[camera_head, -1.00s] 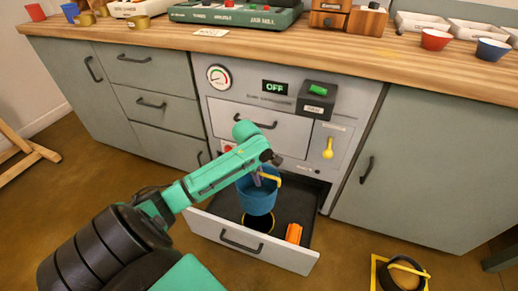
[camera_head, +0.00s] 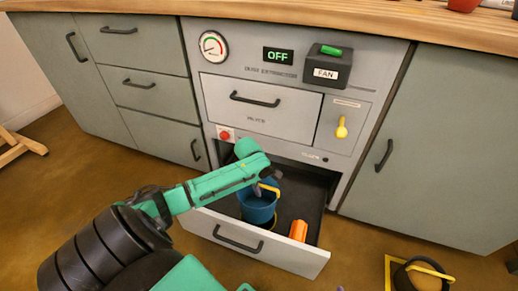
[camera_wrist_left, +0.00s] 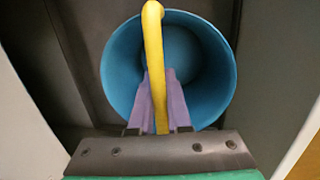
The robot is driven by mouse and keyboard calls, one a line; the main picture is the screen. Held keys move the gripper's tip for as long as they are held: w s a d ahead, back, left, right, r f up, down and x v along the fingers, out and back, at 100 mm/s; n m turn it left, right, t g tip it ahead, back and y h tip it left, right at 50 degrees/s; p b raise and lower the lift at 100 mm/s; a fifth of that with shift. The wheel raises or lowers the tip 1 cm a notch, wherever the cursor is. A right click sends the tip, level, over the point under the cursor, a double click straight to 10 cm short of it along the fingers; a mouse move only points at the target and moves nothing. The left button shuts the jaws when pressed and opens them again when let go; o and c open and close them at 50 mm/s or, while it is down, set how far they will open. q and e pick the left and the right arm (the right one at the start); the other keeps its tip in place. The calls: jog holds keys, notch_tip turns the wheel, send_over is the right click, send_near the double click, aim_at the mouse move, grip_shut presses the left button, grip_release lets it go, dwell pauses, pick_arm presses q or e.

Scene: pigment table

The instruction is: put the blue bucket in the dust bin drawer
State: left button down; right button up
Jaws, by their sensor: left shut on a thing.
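The blue bucket (camera_head: 257,208) is upright inside the open dust bin drawer (camera_head: 212,228), toward its left half. My left gripper (camera_head: 262,188) is shut on the bucket's yellow handle. In the left wrist view, the purple fingers pinch the yellow handle (camera_wrist_left: 153,50) over the open mouth of the bucket (camera_wrist_left: 118,75), which looks empty. I cannot tell whether the bucket's base touches the drawer floor. A small purple tip, perhaps of my right gripper (camera_head: 340,288), shows at the bottom edge; the rest is out of view.
An orange object (camera_head: 299,230) lies in the drawer, right of the bucket. A dark ring with a yellow edge lies under the bucket, mostly hidden. The cabinet front (camera_head: 262,125) rises close behind. A black round item with yellow parts (camera_head: 422,275) is on the floor at right.

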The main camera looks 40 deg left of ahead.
pick_arm(q)
notch_tip(320, 180, down, 6)
jog(key=b, duration=0.3)
jog(key=shift+f, duration=0.25)
jog(key=shift+r, duration=0.15)
jog(key=c, duration=0.9)
grip_release()
pick_arm(e)
jog(key=shift+t, duration=0.5)
notch_tip(320, 180, down, 4)
pick_arm(q)
jog(key=shift+o, duration=0.2)
jog(key=shift+r, duration=0.1)
notch_tip(320, 180, up, 12)
jog(key=s+p, duration=0.2)
jog(key=p, duration=0.5)
jog(key=shift+a+f, duration=0.2)
jog(key=shift+a, duration=0.1)
pick_arm(e)
notch_tip(320, 180, up, 7)
jog(key=d+g+h, duration=0.1)
jog(key=d+g, duration=0.1)
jog(key=g, duration=0.1)
jog(key=shift+w+n, duration=0.2)
jog(key=shift+n, duration=0.2)
pick_arm(q)
jog(key=shift+r, duration=0.1)
pick_arm(e)
jog(key=shift+d, duration=0.1)
